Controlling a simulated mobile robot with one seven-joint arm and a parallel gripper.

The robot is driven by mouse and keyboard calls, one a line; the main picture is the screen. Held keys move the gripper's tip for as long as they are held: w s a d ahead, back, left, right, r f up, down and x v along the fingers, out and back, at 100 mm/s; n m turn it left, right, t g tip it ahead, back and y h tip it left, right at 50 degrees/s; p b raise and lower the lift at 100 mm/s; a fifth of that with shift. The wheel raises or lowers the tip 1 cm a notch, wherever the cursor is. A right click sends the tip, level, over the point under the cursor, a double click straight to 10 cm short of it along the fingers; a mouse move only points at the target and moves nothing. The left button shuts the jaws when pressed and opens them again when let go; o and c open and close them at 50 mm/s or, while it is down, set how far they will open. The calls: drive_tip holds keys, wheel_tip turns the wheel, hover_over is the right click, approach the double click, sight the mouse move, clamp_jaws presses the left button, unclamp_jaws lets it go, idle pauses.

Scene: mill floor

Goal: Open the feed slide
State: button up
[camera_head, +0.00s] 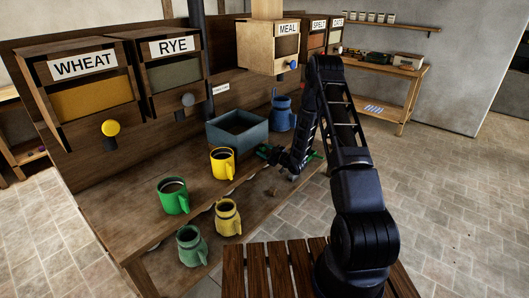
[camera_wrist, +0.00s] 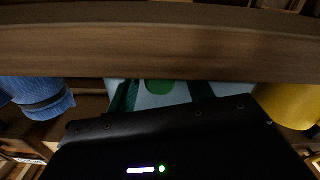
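I cannot pick out the feed slide for certain. A small white label (camera_head: 221,88), too small to read, is on the wooden back board behind the blue-grey box (camera_head: 228,143). My gripper (camera_head: 287,158) is low over the bench, right of that box and in front of the blue pitcher (camera_head: 281,115). Its dark green fingers also show apart in the wrist view (camera_wrist: 162,96), with nothing clearly held. A pale blue surface and a green patch (camera_wrist: 158,87) show between and behind them. A wooden beam (camera_wrist: 160,45) crosses the upper wrist view.
Bins marked WHEAT (camera_head: 87,88), RYE (camera_head: 172,75) and MEAL (camera_head: 270,48) line the back board. A yellow mug (camera_head: 222,163), a green mug (camera_head: 173,196), a yellow jug (camera_head: 227,217) and a green jug (camera_head: 191,246) stand on the bench.

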drive_tip(key=shift+s+d, duration=0.1)
drive_tip(key=v, duration=1)
drive_tip(key=shift+s+d, duration=0.2)
wheel_tip(320, 180, up, 8)
drive_tip(key=w+d+h, duration=0.2)
drive_tip(key=w+h, duration=0.1)
drive_tip(key=h, duration=0.1)
drive_tip(key=s+d+r+m+g+h, duration=0.1)
drive_tip(key=s+d+r+m+h, duration=0.3)
drive_tip(key=r, duration=0.7)
drive_tip(key=s+d+r+m+g+h, duration=0.15)
drive_tip(key=s+d+r+h, duration=0.35)
drive_tip(key=r, duration=0.6)
drive_tip(key=s+r+m+g, duration=0.2)
drive_tip(key=s+r, duration=0.1)
drive_tip(key=s, duration=0.9)
drive_tip(key=s+a+r+m+g, duration=0.1)
drive_tip(key=s+r+m, duration=0.1)
drive_tip(key=s, duration=1)
drive_tip(key=s+a+r+m+g, duration=0.1)
drive_tip(key=s+r, duration=0.3)
drive_tip(key=s, duration=0.9)
drive_tip(key=shift+r+m+g, duration=0.3)
drive_tip(key=shift+m+g, duration=0.45)
drive_tip(key=shift+g, duration=0.1)
